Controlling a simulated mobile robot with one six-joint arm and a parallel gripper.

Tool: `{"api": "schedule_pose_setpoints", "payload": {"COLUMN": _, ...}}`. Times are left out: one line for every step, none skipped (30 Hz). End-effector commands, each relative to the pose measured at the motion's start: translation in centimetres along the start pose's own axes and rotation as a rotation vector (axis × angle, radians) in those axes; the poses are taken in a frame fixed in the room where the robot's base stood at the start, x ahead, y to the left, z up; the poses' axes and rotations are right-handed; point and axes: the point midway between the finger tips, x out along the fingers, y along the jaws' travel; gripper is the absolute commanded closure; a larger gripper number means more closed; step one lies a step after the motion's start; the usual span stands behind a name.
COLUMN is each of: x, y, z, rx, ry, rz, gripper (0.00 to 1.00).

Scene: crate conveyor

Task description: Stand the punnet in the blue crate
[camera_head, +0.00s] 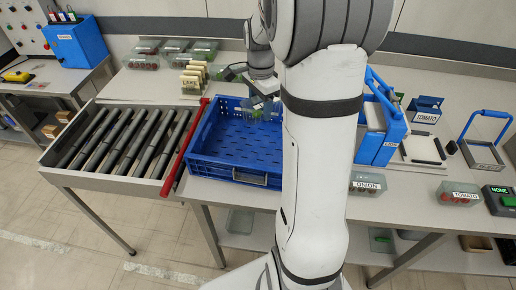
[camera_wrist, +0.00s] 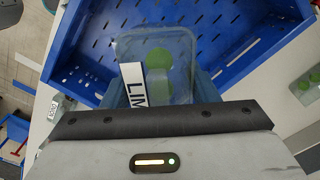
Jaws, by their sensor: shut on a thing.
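My gripper (camera_wrist: 160,96) is shut on a clear punnet (camera_wrist: 181,52) with round green fruit inside. A white label starting "LIM" is on the punnet's side, and the rest of the label is hidden. The blue crate (camera_head: 222,175) stands on the bench, left of my arm in the head view. Its slotted floor (camera_wrist: 103,25) shows beyond the punnet in the wrist view. In the head view my gripper (camera_head: 262,102) and the punnet are over the crate's back right part, partly hidden by my arm. I cannot tell whether the punnet touches the floor.
A red bar (camera_head: 184,150) lies between the crate and the roller conveyor (camera_head: 121,142). Onion (camera_head: 367,183) and tomato (camera_head: 458,194) punnets stand right of my arm, near a blue machine (camera_head: 385,130).

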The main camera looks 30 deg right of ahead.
Motion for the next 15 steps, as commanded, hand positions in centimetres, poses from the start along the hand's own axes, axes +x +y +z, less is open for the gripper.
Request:
{"api": "schedule_pose_setpoints", "payload": {"x": 1.4, "y": 0.0, "z": 0.0, "rx": 0.001, "ry": 0.0, "rz": 0.0, "gripper": 0.69}}
{"api": "schedule_pose_setpoints", "payload": {"x": 1.7, "y": 0.0, "z": -0.1, "rx": 0.001, "ry": 0.0, "rz": 0.0, "gripper": 0.69}}
{"api": "schedule_pose_setpoints", "payload": {"x": 2.3, "y": 0.0, "z": -0.1, "rx": 0.002, "ry": 0.0, "rz": 0.0, "gripper": 0.69}}
{"api": "schedule_pose_setpoints", "payload": {"x": 2.7, "y": 0.0, "z": -0.1, "rx": 0.002, "ry": 0.0, "rz": 0.0, "gripper": 0.69}}
{"api": "schedule_pose_setpoints", "payload": {"x": 3.0, "y": 0.0, "z": -0.1, "rx": 0.002, "ry": 0.0, "rz": 0.0, "gripper": 0.69}}
{"api": "schedule_pose_setpoints", "payload": {"x": 3.6, "y": 0.0, "z": -0.1, "rx": 0.002, "ry": 0.0, "rz": 0.0, "gripper": 0.69}}
{"api": "schedule_pose_setpoints", "payload": {"x": 3.9, "y": 0.0, "z": -0.1, "rx": 0.002, "ry": 0.0, "rz": 0.0, "gripper": 0.69}}
{"api": "schedule_pose_setpoints", "payload": {"x": 4.2, "y": 0.0, "z": -0.1, "rx": 0.003, "ry": 0.0, "rz": 0.0, "gripper": 0.69}}
{"api": "schedule_pose_setpoints", "payload": {"x": 4.5, "y": 0.0, "z": -0.1, "rx": 0.003, "ry": 0.0, "rz": 0.0, "gripper": 0.69}}
{"api": "schedule_pose_setpoints", "payload": {"x": 4.8, "y": 0.0, "z": -0.1, "rx": 0.003, "ry": 0.0, "rz": 0.0, "gripper": 0.69}}
{"api": "schedule_pose_setpoints", "payload": {"x": 5.0, "y": 0.0, "z": -0.1, "rx": 0.003, "ry": 0.0, "rz": 0.0, "gripper": 0.69}}
{"api": "schedule_pose_setpoints", "payload": {"x": 5.2, "y": 0.0, "z": -0.1, "rx": 0.003, "ry": 0.0, "rz": 0.0, "gripper": 0.69}}
{"api": "schedule_pose_setpoints", "payload": {"x": 5.5, "y": 0.0, "z": -0.1, "rx": 0.003, "ry": 0.0, "rz": 0.001, "gripper": 0.69}}
{"api": "schedule_pose_setpoints", "payload": {"x": 5.8, "y": 0.0, "z": -0.1, "rx": 0.002, "ry": -0.001, "rz": 0.001, "gripper": 0.69}}
{"api": "schedule_pose_setpoints", "payload": {"x": 6.3, "y": 0.1, "z": -0.1, "rx": 0.002, "ry": -0.001, "rz": 0.003, "gripper": 0.69}}
